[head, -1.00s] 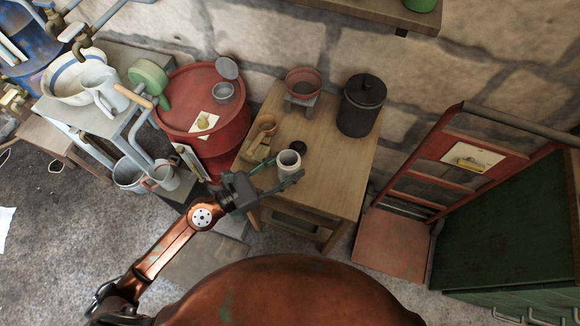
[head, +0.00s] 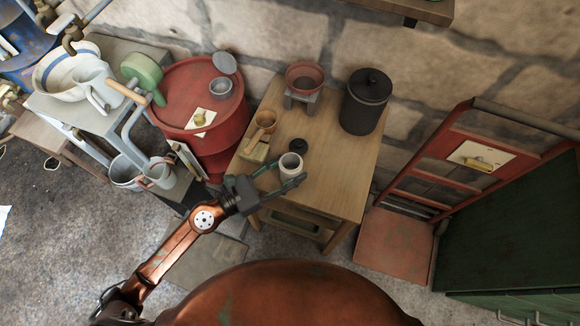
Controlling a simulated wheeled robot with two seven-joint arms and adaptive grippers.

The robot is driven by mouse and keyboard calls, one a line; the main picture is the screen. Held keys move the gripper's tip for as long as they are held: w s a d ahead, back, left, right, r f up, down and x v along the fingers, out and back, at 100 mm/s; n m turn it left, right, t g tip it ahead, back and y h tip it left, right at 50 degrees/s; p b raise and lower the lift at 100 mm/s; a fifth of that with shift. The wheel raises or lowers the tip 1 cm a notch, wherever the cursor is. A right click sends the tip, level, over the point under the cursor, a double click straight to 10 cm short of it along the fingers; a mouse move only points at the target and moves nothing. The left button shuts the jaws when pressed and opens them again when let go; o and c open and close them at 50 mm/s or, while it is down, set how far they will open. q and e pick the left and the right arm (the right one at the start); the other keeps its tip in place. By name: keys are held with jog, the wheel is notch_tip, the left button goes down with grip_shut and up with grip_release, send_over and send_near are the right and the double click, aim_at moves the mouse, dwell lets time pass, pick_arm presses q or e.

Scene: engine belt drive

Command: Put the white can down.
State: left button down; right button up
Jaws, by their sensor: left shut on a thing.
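The white can (head: 290,164) is a small, open-topped cylinder at the front left part of the wooden table (head: 336,180). My left gripper (head: 279,178) reaches in from the left, with its fingers around the can, and is shut on it. The can looks upright. From this high angle I cannot tell whether its base touches the tabletop. My right gripper is not in view.
A small black lid or cup (head: 298,145) lies just behind the can. A wooden ladle (head: 264,122) and a tan block (head: 254,148) are to its left. The table's right front is clear.

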pick_arm(q)
jog(key=c, duration=1.6)
grip_release()
jog(key=shift+f, duration=0.1)
jog(key=o, duration=0.5)
jog(key=shift+c, duration=0.2)
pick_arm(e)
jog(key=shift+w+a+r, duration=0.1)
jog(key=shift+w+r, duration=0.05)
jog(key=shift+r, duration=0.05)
pick_arm(q)
jog(key=shift+s+a, duration=0.15)
jog(key=shift+a, duration=0.15)
jog(key=b+v, duration=0.1)
jog(key=v, duration=1)
jog(key=shift+a+b, duration=0.15)
jog(key=shift+b, duration=0.25)
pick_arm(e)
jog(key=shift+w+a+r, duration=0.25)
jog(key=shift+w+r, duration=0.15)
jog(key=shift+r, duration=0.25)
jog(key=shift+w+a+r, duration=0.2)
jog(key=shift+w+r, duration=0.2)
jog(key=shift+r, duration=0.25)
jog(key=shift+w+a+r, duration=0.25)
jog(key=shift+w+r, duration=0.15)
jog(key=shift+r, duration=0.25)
pick_arm(q)
jog(key=shift+s, duration=0.15)
